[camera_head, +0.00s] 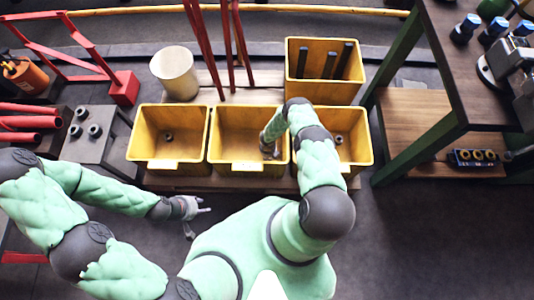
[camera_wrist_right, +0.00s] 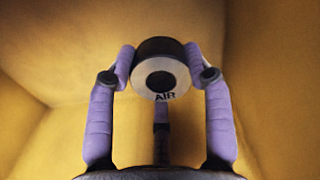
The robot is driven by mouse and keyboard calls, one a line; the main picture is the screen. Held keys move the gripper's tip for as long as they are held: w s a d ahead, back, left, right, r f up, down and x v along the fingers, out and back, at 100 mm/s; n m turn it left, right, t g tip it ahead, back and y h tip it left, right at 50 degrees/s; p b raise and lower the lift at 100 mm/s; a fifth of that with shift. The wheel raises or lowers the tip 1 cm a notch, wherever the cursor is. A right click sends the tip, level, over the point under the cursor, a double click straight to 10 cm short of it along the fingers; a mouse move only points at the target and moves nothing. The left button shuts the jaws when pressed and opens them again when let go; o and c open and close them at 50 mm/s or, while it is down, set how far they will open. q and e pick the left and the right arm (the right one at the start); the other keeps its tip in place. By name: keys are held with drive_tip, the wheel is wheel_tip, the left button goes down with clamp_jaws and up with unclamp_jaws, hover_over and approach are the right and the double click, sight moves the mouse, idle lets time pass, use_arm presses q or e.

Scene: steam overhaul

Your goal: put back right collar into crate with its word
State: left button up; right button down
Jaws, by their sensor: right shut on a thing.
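My right gripper (camera_head: 268,150) reaches down into the middle front yellow crate (camera_head: 222,152). In the right wrist view the right gripper (camera_wrist_right: 161,75) is shut on a collar (camera_wrist_right: 178,88), a dark ring with a pale face that reads AIR. Yellow crate walls surround it there. The left front crate (camera_head: 142,145) has a collar (camera_head: 168,137) in it, and the right front crate (camera_head: 362,150) has another (camera_head: 338,138). The crates' pale front labels are too small to read. My left gripper (camera_head: 197,215) is empty and open in front of the left crate.
Three collars (camera_head: 95,130) stand on a grey stand (camera_head: 85,150) at the left. A rear yellow crate (camera_head: 310,92) holds black rods. A cream bin (camera_head: 175,72) and upright red bars (camera_head: 200,50) stand behind. A green-legged workbench (camera_head: 420,150) is at the right.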

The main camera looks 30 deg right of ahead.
wheel_tip(320, 180, down, 4)
drive_tip(key=shift+r+b, duration=0.15)
drive_tip(key=shift+b, duration=0.85)
drive_tip(key=shift+r, duration=0.1)
drive_tip(key=shift+f, duration=0.3)
drive_tip(key=c, duration=0.5)
unclamp_jaws()
